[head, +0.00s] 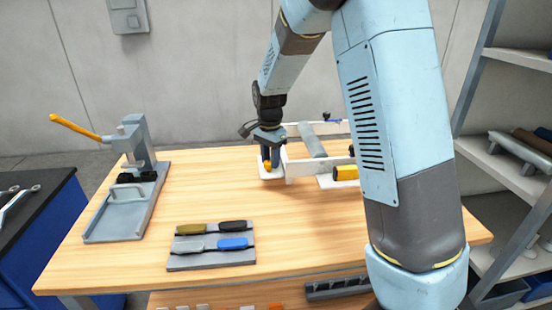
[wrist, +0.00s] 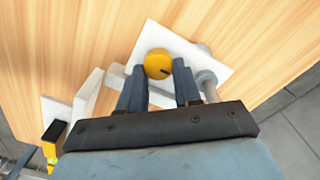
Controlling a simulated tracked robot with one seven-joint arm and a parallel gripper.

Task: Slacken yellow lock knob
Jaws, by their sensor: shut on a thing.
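The yellow lock knob (wrist: 157,64) is a round yellow disc with a dark mark on its face, above a white plate (wrist: 218,70) in the wrist view. My gripper (wrist: 158,74) points at it, with one dark finger on each side of the knob. The fingers are shut on the knob. In the head view the knob (head: 267,165) shows small and yellow at the tips of my gripper (head: 268,156), at the left end of a white frame fixture (head: 290,170). The exact contact of the fingers is partly hidden.
A grey press with an orange lever (head: 75,127) stands at the table's left. A grey tray (head: 212,262) with several coloured-handled tools lies in front. A yellow block (head: 345,173) sits by the fixture, partly behind my arm. Shelves (head: 510,165) stand at right. The table's middle is clear.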

